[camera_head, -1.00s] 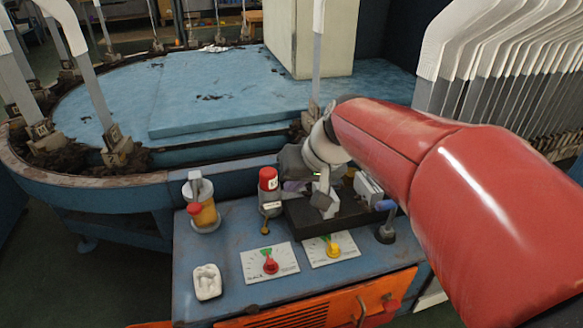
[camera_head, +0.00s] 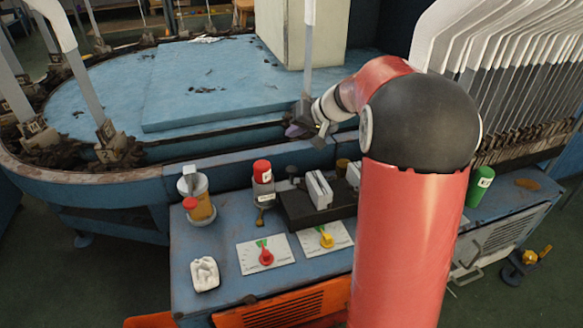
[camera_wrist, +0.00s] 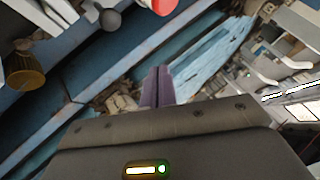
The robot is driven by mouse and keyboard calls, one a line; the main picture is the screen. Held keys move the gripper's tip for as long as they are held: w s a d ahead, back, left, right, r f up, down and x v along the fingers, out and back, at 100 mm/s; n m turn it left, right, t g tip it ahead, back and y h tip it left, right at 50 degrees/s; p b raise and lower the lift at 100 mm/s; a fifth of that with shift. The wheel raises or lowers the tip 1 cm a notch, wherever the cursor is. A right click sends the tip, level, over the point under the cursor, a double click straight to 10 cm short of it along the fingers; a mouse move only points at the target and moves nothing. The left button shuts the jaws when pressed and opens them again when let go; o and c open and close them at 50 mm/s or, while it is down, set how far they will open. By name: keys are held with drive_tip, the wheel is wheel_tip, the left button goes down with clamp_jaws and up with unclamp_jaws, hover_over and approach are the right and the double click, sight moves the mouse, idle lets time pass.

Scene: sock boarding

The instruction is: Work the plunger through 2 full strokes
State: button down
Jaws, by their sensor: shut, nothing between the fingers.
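My gripper (camera_head: 300,130) is shut and empty, raised behind the bench's back edge near a hanging grey form; its purple fingers are pressed together in the wrist view (camera_wrist: 157,87). An amber cup (camera_head: 200,205) with a grey upright part and a red knob (camera_head: 190,203) stands at the bench's back left. A red-capped bottle (camera_head: 262,180) stands right of it. A dark round knob (camera_head: 292,171) is right of the bottle. I cannot tell for sure which is the plunger. My gripper touches none of them.
A green bottle (camera_head: 479,187) stands at right. A blue platform (camera_head: 210,95) lies behind.

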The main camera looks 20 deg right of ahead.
drive_tip(key=b, duration=0.5)
hover_over(292, 168)
drive_tip(key=f, duration=0.5)
drive_tip(key=s+f, duration=0.1)
drive_tip(key=f, duration=0.1)
drive_tip(key=shift+d+f, duration=0.3)
drive_tip(key=shift+f, duration=0.1)
drive_tip(key=shift+w+f+b, duration=0.1)
drive_tip(key=shift+f+b, duration=0.45)
drive_tip(key=shift+b, duration=0.3)
drive_tip(key=shift+f, duration=0.1)
idle(0.4)
drive_tip(key=shift+f+b, duration=0.3)
drive_tip(key=shift+b, duration=0.4)
drive_tip(key=shift+f+b, duration=1.35)
drive_tip(key=shift+b, duration=0.3)
idle(1.2)
drive_tip(key=shift+r, duration=0.1)
drive_tip(key=shift+r+p, duration=0.8)
drive_tip(key=shift+r, duration=0.85)
